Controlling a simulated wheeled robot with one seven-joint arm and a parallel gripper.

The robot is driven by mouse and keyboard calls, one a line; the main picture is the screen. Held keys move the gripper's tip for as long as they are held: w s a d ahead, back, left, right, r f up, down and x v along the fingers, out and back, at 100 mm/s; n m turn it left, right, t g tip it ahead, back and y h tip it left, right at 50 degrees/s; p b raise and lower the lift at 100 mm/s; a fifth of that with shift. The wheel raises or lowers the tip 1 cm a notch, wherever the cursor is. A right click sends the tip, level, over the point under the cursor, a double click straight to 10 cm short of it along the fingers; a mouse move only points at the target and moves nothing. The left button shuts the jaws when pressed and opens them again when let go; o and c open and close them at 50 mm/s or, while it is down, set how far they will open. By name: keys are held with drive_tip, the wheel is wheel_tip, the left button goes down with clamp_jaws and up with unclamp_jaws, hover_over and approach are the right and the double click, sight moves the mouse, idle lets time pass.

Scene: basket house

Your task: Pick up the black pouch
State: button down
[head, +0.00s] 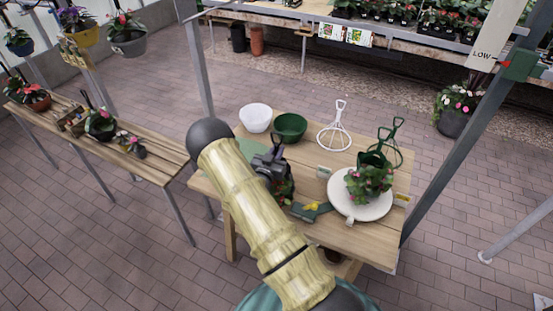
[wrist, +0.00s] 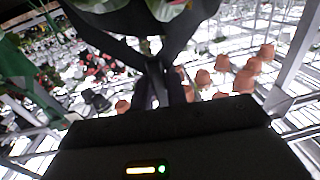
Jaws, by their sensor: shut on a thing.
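My gripper (wrist: 157,85) is shut on the black pouch (wrist: 125,22), which fills the upper middle of the wrist view. In the head view my gripper (head: 274,160) is over the left part of the wooden table (head: 225,187), partly behind my arm. A dark thing with leaves and a little red shows beside it, but the pouch cannot be made out clearly there. I cannot tell whether the pouch touches the table.
On the table stand a white bowl (head: 255,117), a green bowl (head: 290,127), a white wire stand (head: 334,128), green wire holders (head: 391,140) and a round white board (head: 345,206) with a potted plant (head: 369,182).

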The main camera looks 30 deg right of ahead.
drive_tip(key=shift+r+b, duration=1.65)
drive_tip(key=shift+r, duration=3.3)
